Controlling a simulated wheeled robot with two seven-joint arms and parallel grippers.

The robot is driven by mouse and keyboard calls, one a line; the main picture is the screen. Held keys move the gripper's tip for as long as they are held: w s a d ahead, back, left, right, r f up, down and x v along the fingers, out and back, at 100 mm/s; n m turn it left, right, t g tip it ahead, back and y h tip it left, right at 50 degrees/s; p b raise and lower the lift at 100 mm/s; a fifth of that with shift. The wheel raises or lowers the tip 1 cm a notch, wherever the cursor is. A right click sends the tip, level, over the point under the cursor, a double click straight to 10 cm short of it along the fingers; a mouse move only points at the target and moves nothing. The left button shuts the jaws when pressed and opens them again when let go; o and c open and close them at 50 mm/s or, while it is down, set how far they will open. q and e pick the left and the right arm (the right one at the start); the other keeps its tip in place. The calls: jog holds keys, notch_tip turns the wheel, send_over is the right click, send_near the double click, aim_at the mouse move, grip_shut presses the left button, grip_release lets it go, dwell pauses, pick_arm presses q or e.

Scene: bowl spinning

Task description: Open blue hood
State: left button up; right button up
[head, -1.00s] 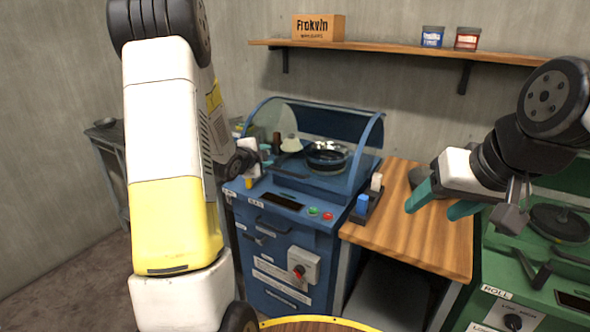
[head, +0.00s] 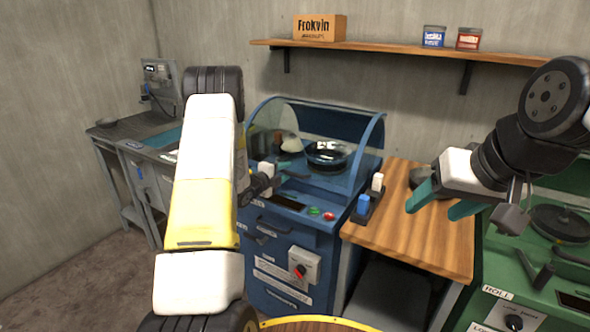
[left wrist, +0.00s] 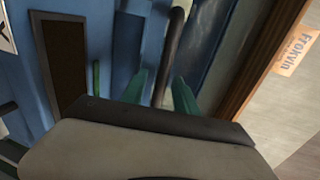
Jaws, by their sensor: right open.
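The blue hood (head: 374,133) is a clear curved cover with a blue frame on top of the blue machine (head: 290,240). It looks closed, and a dark round bowl (head: 326,153) shows under it. My left arm hides the machine's left side. My left gripper (left wrist: 160,93) has its teal fingers apart in the left wrist view, close to the blue machine. A dark bar (left wrist: 173,45) appears between or just beyond the fingertips; I cannot tell whether they touch it. My right gripper (head: 437,202) is open and empty above the wooden table.
The wooden table (head: 415,235) stands right of the blue machine, with a small blue and white switch box (head: 368,200) at its edge. A green machine (head: 530,285) is at the right. A shelf (head: 400,51) hangs above. A grey bench (head: 125,133) stands at the left.

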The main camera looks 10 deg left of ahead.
pick_arm(q)
jog(key=shift+w, duration=0.15)
grip_shut()
dwell(1.4)
